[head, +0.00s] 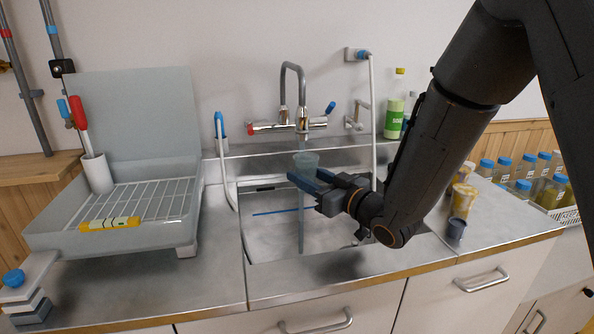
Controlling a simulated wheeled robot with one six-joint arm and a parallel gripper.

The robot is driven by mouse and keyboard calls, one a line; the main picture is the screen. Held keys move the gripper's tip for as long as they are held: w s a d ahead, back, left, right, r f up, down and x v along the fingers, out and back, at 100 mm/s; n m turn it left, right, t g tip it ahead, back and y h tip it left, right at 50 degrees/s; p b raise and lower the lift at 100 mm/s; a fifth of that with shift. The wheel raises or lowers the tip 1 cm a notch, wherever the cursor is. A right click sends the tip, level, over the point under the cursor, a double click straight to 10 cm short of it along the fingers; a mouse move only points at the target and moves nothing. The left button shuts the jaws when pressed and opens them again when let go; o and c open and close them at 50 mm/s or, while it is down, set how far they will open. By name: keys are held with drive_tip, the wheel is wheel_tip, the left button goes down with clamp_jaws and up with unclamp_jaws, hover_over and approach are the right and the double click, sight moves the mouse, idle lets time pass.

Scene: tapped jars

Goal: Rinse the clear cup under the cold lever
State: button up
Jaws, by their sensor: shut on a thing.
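The clear cup (306,159) is pale bluish and see-through. It is upright above the sink, just under the spout of the tap (301,118). My gripper (307,177) reaches in from the right and is shut on the cup; the fingers hide its lower part. The blue-tipped cold lever (329,109) on the tap's right side is tilted upward. The red-tipped lever (252,129) on the left lies about level. A thin bluish stream (301,225) runs from below the cup down into the sink (262,240).
A drying rack (150,200) with a yellow object (108,224) stands at left. A green-labelled bottle (394,110) stands behind the sink at right. A hanging white hose (372,120) is close to my gripper. Several blue-capped jars (503,167) stand far right.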

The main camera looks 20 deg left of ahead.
drive_tip(key=shift+s+d+p, duration=0.4)
drive_tip(key=shift+s+d, duration=1.5)
drive_tip(key=shift+s, duration=0.1)
drive_tip(key=shift+r, duration=0.1)
drive_tip(key=s+d+r+p, duration=0.3)
drive_tip(key=r, duration=0.1)
drive_tip(key=shift+s+d+p, duration=0.2)
drive_tip(key=shift+s+p, duration=0.1)
drive_tip(key=shift+f, duration=0.1)
idle(0.6)
